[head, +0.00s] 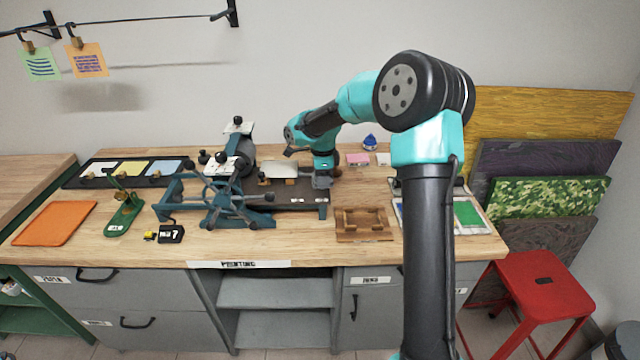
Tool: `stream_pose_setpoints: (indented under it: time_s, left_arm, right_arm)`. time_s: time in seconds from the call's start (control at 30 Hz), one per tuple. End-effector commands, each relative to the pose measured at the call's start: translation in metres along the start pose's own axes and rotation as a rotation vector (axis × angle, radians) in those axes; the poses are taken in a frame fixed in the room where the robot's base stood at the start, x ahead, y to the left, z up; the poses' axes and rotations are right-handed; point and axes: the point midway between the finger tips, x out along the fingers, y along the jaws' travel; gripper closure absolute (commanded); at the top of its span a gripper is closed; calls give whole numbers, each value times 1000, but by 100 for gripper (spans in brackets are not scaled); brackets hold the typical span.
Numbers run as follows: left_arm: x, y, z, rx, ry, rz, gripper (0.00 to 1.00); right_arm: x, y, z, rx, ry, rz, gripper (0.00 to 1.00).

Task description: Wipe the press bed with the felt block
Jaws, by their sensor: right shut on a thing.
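The press (225,185) stands on the wooden bench with a spoked wheel at its front. Its dark flat press bed (285,197) reaches out to the right. My right gripper (320,178) is low over the right end of the bed, pointing down. It is shut on a small grey block, which looks like the felt block (320,184). The block is at or just above the bed; I cannot tell if it touches. The fingers are small and partly hidden. My left gripper is not in view.
A pale plate (278,170) lies on the bed left of my gripper. A wooden rack (362,223) stands in front right. An orange mat (56,223), green stand (124,212) and black box (171,234) are at left. A red stool (545,285) stands right of the bench.

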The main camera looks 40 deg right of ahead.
Motion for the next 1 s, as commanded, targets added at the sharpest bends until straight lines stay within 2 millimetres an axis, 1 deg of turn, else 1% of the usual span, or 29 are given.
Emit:
stream_pose_setpoints:
  time_s: [0.4,0.53,0.7,1.0]
  left_arm:
    - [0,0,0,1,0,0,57]
    - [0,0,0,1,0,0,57]
    - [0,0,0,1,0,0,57]
    - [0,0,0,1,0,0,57]
  right_arm:
    - [-38,0,-4,7,0,-1,76]
    - [-48,0,-6,9,0,-1,76]
    - [-54,1,-7,10,0,1,76]
    - [-54,1,-7,10,0,1,76]
